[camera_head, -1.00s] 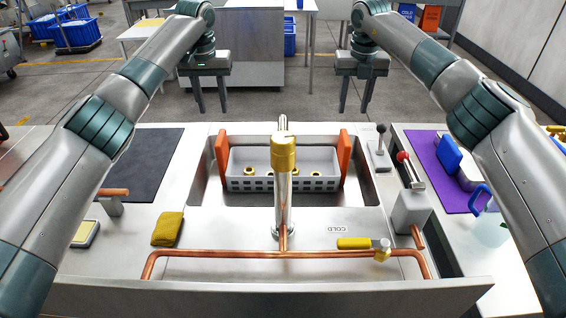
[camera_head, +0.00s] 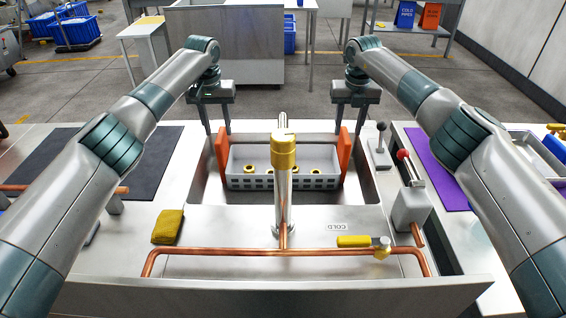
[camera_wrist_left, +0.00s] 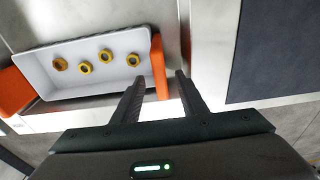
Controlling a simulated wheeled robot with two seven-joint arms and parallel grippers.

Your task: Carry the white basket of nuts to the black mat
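The white basket (camera_head: 240,183) stands in the metal sink behind the gold-topped tap. It has an orange handle at each end and holds several brass nuts (camera_head: 315,170). In the left wrist view the basket (camera_wrist_left: 110,88) shows with its nuts (camera_wrist_left: 106,56). My left gripper (camera_head: 217,130) is open and empty near the left handle; its fingers (camera_wrist_left: 160,82) point toward an orange handle (camera_wrist_left: 159,66), apart or touching I cannot tell. My right gripper (camera_head: 352,130) is open beside the right handle (camera_head: 343,155). The black mat (camera_head: 105,165) lies flat on the counter left of the sink.
The tap (camera_head: 283,185) rises in front of the basket, with copper pipe (camera_head: 220,251) along the front. A yellow sponge (camera_head: 168,227) lies at front left. A red-knobbed lever (camera_head: 410,170) and a purple mat (camera_head: 430,165) are on the right. The mat's visible part is clear.

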